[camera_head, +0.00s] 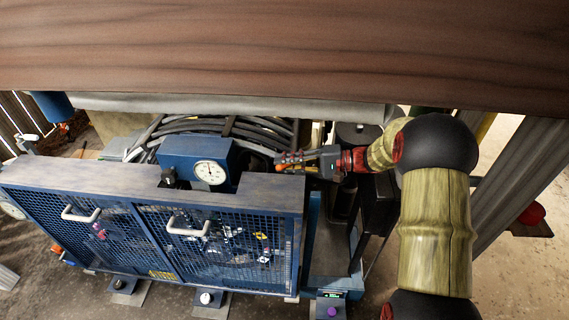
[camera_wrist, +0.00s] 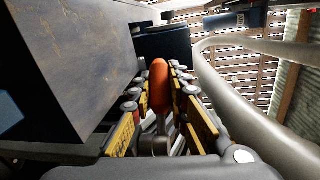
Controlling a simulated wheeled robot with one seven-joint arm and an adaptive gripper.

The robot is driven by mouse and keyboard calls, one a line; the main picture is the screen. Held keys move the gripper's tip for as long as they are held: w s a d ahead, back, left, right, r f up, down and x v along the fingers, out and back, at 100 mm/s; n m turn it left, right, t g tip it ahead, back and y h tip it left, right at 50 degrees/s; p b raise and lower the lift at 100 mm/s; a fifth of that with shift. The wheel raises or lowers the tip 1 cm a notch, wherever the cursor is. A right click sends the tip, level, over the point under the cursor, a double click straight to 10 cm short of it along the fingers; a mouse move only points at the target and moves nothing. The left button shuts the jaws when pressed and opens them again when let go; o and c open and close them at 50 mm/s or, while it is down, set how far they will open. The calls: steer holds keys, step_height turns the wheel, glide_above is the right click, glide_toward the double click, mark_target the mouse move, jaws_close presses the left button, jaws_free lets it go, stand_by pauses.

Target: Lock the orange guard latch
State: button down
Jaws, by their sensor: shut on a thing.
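The orange guard latch (camera_wrist: 158,84) shows in the wrist view as a rounded orange grip on a grey metal stem. It stands between the two yellow-padded fingers of my gripper (camera_wrist: 160,100), which is shut on it. In the head view my gripper (camera_head: 298,162) reaches in from the right to the upper right corner of the blue guard (camera_head: 250,190). The orange latch (camera_head: 284,157) is small there and partly hidden by the fingers. I cannot tell its exact angle.
A blue box with a white gauge (camera_head: 210,172) stands left of my gripper. The mesh front has white handles (camera_head: 187,228). Grey hoses (camera_head: 230,128) lie behind. In the wrist view a blue-grey panel (camera_wrist: 80,60) is close on the left and a grey pipe (camera_wrist: 240,105) on the right.

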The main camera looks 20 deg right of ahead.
steer(key=c, duration=1.7)
jaws_free()
steer(key=shift+v, duration=3.75)
